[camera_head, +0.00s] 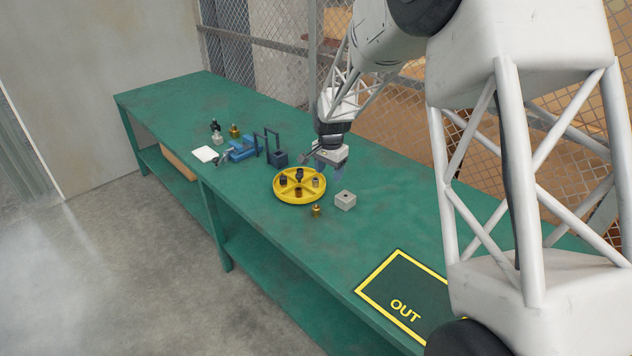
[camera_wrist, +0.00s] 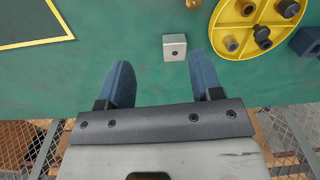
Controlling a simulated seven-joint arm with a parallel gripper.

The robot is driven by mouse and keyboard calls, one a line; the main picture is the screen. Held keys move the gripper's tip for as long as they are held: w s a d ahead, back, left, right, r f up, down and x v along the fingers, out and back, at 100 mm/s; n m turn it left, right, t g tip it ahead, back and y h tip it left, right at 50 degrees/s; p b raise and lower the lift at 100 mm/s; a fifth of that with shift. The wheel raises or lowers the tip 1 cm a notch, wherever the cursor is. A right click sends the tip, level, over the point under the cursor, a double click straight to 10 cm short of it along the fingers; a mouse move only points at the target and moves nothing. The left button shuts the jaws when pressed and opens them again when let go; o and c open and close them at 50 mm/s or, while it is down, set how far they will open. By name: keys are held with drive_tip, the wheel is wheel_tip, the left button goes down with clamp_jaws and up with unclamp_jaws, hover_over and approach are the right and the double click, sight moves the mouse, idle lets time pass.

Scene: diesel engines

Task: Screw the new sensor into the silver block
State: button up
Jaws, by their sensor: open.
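The silver block (camera_head: 345,201) sits on the green bench right of the yellow round tray (camera_head: 277,190), with a dark hole in its top. It also shows in the wrist view (camera_wrist: 174,40), apart from my gripper. A small brass fitting (camera_head: 316,211) stands on the bench just in front of the tray, and the tray holds several small dark, grey and brownish parts. I cannot tell which piece is the new sensor. My gripper (camera_wrist: 160,60) is open and empty; its two blue fingers are spread above the bench, behind the block and tray in the head view.
A blue vise (camera_head: 241,150), a white pad (camera_head: 205,154) and a dark block with posts (camera_head: 278,158) stand left of the tray. Small black and brass fittings stand farther back. A yellow-framed OUT area (camera_head: 405,285) is empty at right. Wire fencing runs behind the bench.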

drive_tip(key=m, duration=0.1)
hover_over(316, 206)
wheel_tip(316, 206, down, 9)
drive_tip(key=shift+r, duration=0.1)
drive_tip(key=shift+f, duration=5.5)
clamp_jaws()
drive_tip(key=shift+r, duration=0.15)
